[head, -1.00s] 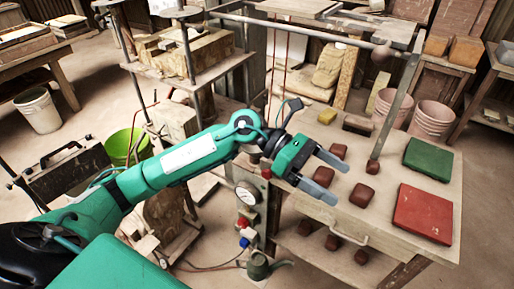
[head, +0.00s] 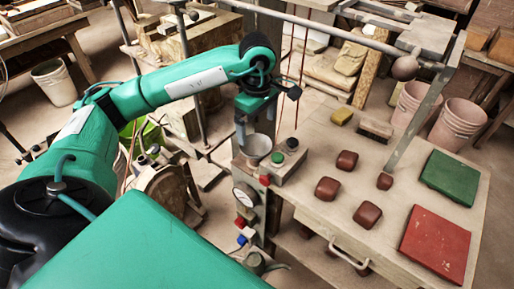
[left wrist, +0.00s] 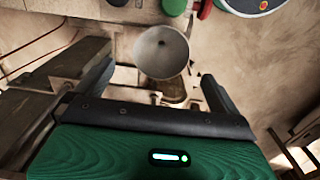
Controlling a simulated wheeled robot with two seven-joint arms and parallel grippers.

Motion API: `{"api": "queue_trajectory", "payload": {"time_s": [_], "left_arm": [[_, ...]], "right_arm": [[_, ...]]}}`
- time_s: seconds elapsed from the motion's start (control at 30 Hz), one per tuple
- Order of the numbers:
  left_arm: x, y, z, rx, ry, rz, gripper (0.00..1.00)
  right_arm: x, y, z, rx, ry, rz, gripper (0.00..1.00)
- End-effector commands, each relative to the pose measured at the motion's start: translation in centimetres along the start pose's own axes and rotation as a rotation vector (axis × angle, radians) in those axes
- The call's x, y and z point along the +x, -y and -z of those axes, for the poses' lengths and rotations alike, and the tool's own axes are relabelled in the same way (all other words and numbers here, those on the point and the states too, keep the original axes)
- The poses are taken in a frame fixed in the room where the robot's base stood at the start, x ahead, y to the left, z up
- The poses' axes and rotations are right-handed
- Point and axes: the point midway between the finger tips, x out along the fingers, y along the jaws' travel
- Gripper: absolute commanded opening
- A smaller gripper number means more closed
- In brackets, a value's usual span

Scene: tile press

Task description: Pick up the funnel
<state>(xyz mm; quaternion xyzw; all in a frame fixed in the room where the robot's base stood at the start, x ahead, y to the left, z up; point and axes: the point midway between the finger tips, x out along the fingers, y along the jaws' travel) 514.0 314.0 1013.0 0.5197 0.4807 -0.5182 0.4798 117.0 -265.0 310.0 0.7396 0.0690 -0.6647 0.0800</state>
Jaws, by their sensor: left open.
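The grey metal funnel (head: 257,147) is at the left edge of the press table, beside a small button box. In the left wrist view the funnel (left wrist: 161,52) shows its round, wide mouth facing the camera, with a dark hole at its middle. My left gripper (head: 256,128) points downward just above the funnel, with its fingers apart and empty. In the left wrist view the funnel appears centred between the two fingers, slightly beyond their tips. The funnel's lower part is hidden. My right gripper is not in view.
The button box (head: 289,155) with a green and a black knob is close to the funnel's right. A gauge (head: 244,195) is below. Several brown clay blocks (head: 327,189), a green tile (head: 450,178) and a red tile (head: 436,244) lie on the table (head: 320,235). A metal bar (head: 330,30) crosses above.

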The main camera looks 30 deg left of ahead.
Motion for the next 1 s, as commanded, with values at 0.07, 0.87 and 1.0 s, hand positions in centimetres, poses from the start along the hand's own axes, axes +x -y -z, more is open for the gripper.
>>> {"api": "queue_trajectory", "payload": {"time_s": [0.07, 0.87, 1.0], "left_arm": [[1.4, 0.1, 0.0, 0.000, 0.000, 0.004, 1.00], [8.5, 0.4, 0.2, 0.001, 0.002, 0.000, 1.00], [8.5, 0.4, 0.2, 0.001, 0.002, 0.000, 0.98]], "right_arm": [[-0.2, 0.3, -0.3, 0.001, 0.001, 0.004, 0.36], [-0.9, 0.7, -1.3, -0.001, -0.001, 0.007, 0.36], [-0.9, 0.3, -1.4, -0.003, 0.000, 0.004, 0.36]]}}
